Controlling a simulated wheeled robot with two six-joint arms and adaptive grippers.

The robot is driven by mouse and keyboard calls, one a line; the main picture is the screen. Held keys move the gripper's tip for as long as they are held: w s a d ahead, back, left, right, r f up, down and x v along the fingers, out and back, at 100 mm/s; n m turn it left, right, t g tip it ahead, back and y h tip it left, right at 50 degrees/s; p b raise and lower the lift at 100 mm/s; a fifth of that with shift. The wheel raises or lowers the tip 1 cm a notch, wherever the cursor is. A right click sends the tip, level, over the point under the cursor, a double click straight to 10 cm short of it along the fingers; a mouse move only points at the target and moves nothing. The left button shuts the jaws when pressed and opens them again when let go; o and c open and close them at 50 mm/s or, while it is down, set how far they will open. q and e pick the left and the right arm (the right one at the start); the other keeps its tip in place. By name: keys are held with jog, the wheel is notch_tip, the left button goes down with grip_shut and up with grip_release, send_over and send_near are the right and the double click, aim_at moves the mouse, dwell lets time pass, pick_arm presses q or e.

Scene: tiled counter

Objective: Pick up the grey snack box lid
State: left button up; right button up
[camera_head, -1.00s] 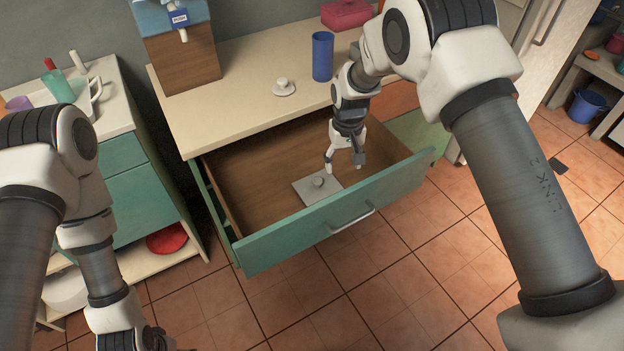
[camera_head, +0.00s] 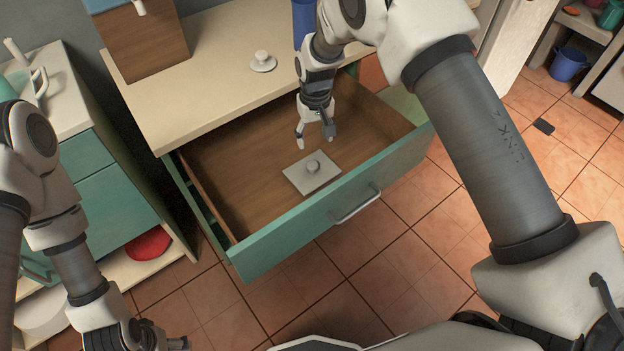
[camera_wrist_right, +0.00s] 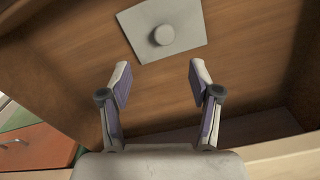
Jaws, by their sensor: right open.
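The grey snack box lid (camera_head: 325,184) is a flat square plate with a round knob, lying on the wooden floor of the open drawer near its front panel. It also shows at the top of the right wrist view (camera_wrist_right: 184,47). My right gripper (camera_head: 315,145) is open and empty, pointing down into the drawer, just behind the lid in the head view. In the right wrist view its fingertips (camera_wrist_right: 159,70) are apart, with the lid beyond them. My left gripper (camera_head: 165,340) is low at the left, partly cut off by the frame; its jaws are unclear.
The teal drawer front (camera_head: 300,232) and wooden side walls enclose the lid. A round white lid with a knob (camera_head: 263,64) and a blue cup (camera_head: 304,22) stand on the counter (camera_head: 205,95) above. The drawer floor around the lid is clear.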

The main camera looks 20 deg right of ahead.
aim_at(312, 163)
jog(key=f, duration=0.1)
jog(key=f+b, duration=0.2)
jog(key=shift+w+f, duration=0.25)
jog(key=shift+f, duration=0.05)
jog(key=shift+s+f, duration=0.1)
jog(key=shift+f, duration=0.1)
jog(key=f, duration=0.4)
jog(key=f+p, duration=0.1)
jog(key=f, duration=0.1)
jog(key=shift+a+f, duration=0.35)
jog(key=shift+f, duration=0.05)
pick_arm(q)
notch_tip(312, 163, down, 2)
jog(key=shift+w+f, duration=0.15)
jog(key=shift+f, duration=0.1)
pick_arm(e)
jog(key=c, duration=1.1)
